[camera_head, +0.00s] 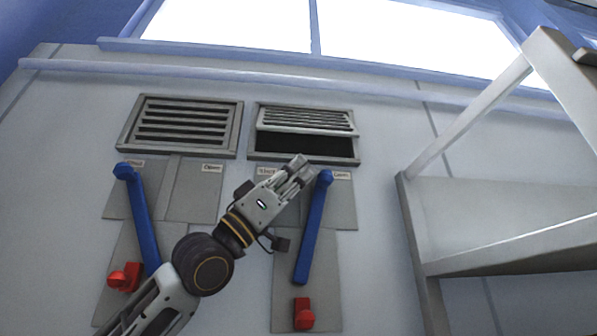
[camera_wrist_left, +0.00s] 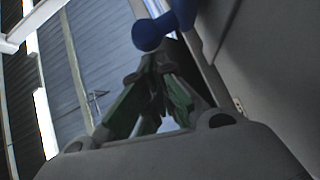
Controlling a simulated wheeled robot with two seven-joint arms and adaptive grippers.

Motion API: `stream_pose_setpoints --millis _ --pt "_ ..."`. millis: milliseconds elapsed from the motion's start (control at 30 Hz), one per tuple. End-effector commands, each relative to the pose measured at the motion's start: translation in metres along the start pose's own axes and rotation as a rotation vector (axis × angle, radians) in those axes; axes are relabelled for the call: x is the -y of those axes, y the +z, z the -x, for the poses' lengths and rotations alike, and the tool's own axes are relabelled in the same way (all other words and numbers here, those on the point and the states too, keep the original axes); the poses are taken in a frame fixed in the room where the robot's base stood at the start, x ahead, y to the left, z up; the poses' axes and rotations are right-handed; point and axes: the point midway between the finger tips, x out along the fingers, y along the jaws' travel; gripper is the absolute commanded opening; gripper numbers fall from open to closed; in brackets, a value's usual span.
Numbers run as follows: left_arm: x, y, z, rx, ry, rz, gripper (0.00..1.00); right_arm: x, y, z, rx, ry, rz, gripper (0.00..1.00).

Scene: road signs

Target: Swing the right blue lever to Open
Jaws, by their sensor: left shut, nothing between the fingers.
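The right blue lever (camera_head: 313,230) stands nearly upright on its grey wall plate, its top leaning a little right. Its knobbed top end is beside the label at the upper right, which seems to read Open; the label to the left is partly covered by my gripper. My left gripper (camera_head: 304,168) is shut and empty, its fingertips just left of the knob. In the left wrist view the blue knob (camera_wrist_left: 150,34) is just beyond the closed fingertips (camera_wrist_left: 155,62). I cannot tell whether they touch. My right gripper is not in view.
The right vent (camera_head: 307,147) has slats above a dark gap; the left vent (camera_head: 185,124) shows slats throughout. The left blue lever (camera_head: 140,220) is beside my left arm. Red fittings (camera_head: 303,315) (camera_head: 125,277) are low on the plates. A grey metal frame (camera_head: 420,250) stands at right.

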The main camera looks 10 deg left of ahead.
Motion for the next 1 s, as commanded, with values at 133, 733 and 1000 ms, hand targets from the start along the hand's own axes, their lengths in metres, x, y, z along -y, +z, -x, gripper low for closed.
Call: stream_pose_setpoints --millis 133,733,1000 --pt "-0.0007 0.0017 -0.0014 0.000 0.001 0.002 0.00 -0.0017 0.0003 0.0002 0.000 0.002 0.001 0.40" --pt "-0.0050 0.0065 -0.0074 0.000 0.001 0.001 0.00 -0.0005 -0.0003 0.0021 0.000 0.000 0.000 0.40" --pt "-0.0082 0.0083 -0.0100 -0.001 0.001 0.002 0.00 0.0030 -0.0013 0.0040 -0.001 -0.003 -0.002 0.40"
